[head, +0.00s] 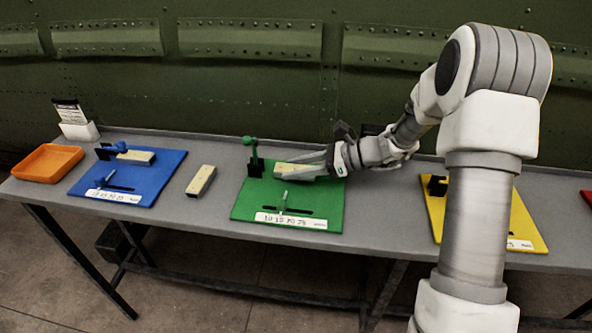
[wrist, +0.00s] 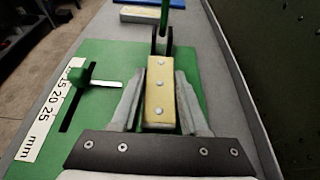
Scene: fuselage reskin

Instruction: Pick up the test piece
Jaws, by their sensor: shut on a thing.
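The test piece, a pale yellow bar with several rivet heads on top, lies over the green board (head: 245,202). In the wrist view this test piece (wrist: 160,95) sits lengthwise between the two fingers, its far end by the black bracket of a green clamp (wrist: 163,30). My gripper (head: 291,170) reaches in from the right in the head view and is shut on the test piece; it also shows in the wrist view (wrist: 158,100). Whether the piece touches the board cannot be told.
A second bar (head: 201,181) lies on the grey table (head: 180,215) between the green and blue boards. The blue board (head: 150,188) holds another bar (head: 136,157). An orange tray (head: 47,163) and a card holder (head: 80,131) stand at the left. A yellow board (head: 520,215) lies right.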

